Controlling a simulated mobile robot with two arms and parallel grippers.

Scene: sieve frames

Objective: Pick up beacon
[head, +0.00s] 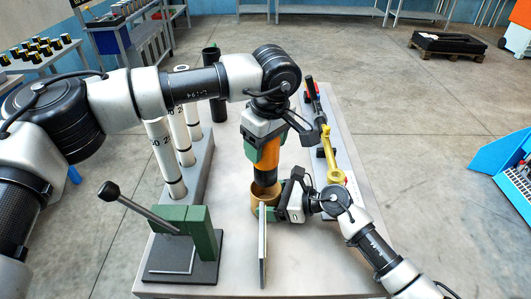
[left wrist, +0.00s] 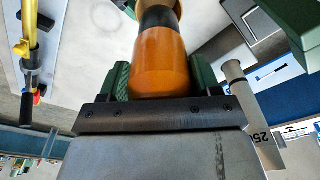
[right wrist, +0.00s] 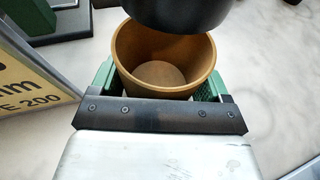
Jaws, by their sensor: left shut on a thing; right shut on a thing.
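The beacon, an orange body with a black end (head: 266,172), stands roughly upright over the middle of the table. My left gripper (head: 264,150) is shut on its orange part, which also fills the middle of the left wrist view (left wrist: 160,68). A tan open cup (head: 262,193) is below it. My right gripper (head: 264,212) is shut on this cup, whose inside looks empty in the right wrist view (right wrist: 165,72). The beacon's black end (right wrist: 178,10) hangs at the cup's far rim; I cannot tell if they touch.
A thin upright sign panel (head: 264,245) stands close in front of the cup. A green block press with a black lever (head: 140,208) is at the front left. White tubes (head: 164,160) stand in a grey rack at left. A yellow tool (head: 330,155) lies along the right edge.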

